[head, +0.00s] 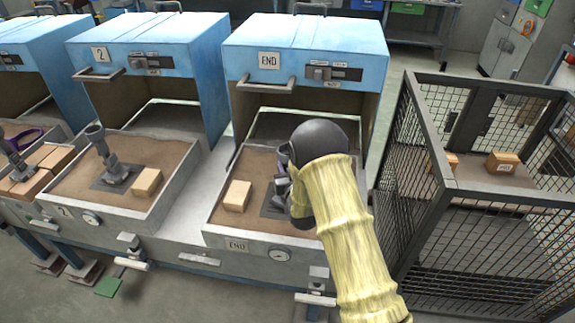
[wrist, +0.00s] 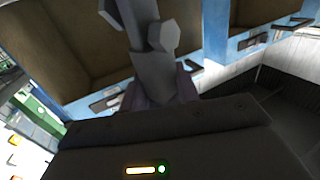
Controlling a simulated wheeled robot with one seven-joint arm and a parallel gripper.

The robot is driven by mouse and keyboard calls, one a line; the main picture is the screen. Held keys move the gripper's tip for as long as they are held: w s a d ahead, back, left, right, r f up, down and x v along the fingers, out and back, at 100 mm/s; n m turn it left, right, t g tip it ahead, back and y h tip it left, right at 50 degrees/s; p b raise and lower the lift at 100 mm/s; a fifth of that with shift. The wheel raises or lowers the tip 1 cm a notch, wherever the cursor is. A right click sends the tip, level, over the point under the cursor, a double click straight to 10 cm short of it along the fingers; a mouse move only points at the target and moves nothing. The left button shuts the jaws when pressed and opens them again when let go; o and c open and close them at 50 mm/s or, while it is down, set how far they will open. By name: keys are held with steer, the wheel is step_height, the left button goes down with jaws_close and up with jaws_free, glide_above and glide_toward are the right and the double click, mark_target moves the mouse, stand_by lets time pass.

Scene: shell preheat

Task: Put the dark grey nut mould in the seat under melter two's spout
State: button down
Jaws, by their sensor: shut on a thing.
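My gripper (head: 284,168) is over the sand tray marked END, mostly hidden in the head view behind my dark wrist and pale yellow sleeve. In the wrist view the gripper (wrist: 160,92) is shut on a grey tubular piece (wrist: 152,65) with a faceted knob on its side. In the head view a dark grey base plate (head: 272,204) shows beside the gripper on the sand. Whether it joins the held piece is hidden. I cannot pick out a separate nut mould, nor melter two's spout or its seat.
A tan block (head: 237,195) lies left of my gripper in the END tray (head: 225,235). Tray 2 (head: 60,212) holds a grey tube on a plate (head: 113,172) and another block (head: 147,182). Blue hoods (head: 305,50) stand behind. A mesh cage (head: 430,190) stands close on the right.

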steer(key=shift+f, duration=0.1)
steer(key=c, duration=1)
jaws_free()
steer(key=shift+c, duration=0.2)
steer(key=shift+s, duration=0.15)
steer(key=s+d+b, duration=0.1)
steer(key=s+d, duration=0.1)
steer(key=s, duration=0.9)
steer(key=shift+s+d+b, duration=0.2)
steer(key=shift+s+b, duration=0.1)
steer(key=shift+b, duration=0.1)
steer(key=shift+w+r, duration=0.1)
steer(key=shift+r, duration=0.1)
